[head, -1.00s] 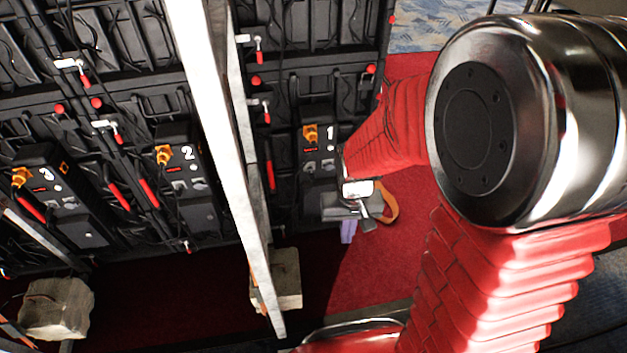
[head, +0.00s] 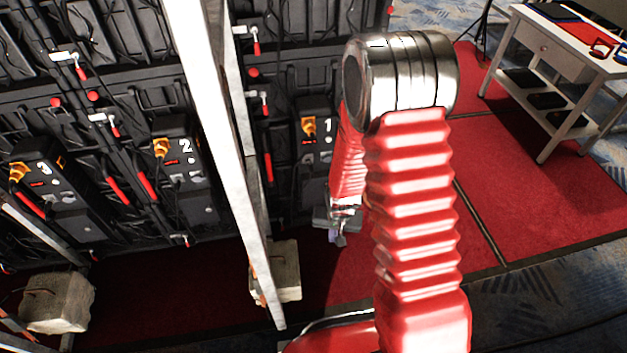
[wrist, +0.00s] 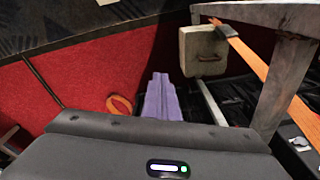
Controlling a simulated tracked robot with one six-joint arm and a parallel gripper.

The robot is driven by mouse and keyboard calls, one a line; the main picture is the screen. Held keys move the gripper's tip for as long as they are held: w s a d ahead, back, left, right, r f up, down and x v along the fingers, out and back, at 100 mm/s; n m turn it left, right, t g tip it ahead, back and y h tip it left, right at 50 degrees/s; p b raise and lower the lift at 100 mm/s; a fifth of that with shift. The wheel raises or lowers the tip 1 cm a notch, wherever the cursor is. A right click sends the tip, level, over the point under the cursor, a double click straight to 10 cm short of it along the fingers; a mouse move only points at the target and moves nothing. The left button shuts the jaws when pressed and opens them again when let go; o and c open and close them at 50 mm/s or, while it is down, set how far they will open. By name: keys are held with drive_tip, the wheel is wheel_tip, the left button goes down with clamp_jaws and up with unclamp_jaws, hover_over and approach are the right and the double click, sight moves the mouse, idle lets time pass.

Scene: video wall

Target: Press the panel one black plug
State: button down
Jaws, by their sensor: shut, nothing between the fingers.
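Panel one is the black box marked 1 (head: 321,131) low on the back of the video wall in the head view. An orange plug (head: 309,126) sits at its upper left. I cannot make out a black plug on it; my arm covers part of the box's right and lower side. My gripper (head: 338,240) hangs just below and to the right of the box, pointing down, apart from it as far as I can tell. In the wrist view its purple fingers (wrist: 163,98) are together with nothing between them.
Panels 2 (head: 183,165) and 3 (head: 50,185) stand left. A white metal post (head: 222,120) slants down beside a concrete block (head: 276,275). An orange loop (wrist: 120,104) lies on the red carpet in the wrist view. A white table (head: 570,50) stands at the right.

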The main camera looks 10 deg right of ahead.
sight(312, 172)
drive_tip(key=w+f+m+t, duration=0.3)
drive_tip(key=f, duration=0.7)
drive_tip(key=w+f+m+t, duration=0.2)
drive_tip(key=f+m+t, duration=0.1)
drive_tip(key=f, duration=0.7)
drive_tip(key=w+a+r+m+t, duration=0.1)
drive_tip(key=w+r+m+t, duration=0.7)
drive_tip(key=r, duration=0.6)
drive_tip(key=t, duration=0.2)
drive_tip(key=shift+w+t+y, duration=0.15)
drive_tip(key=shift+t+y, duration=0.15)
drive_tip(key=w, duration=1.4)
drive_tip(key=shift+a+f, duration=0.1)
drive_tip(key=shift+a, duration=0.25)
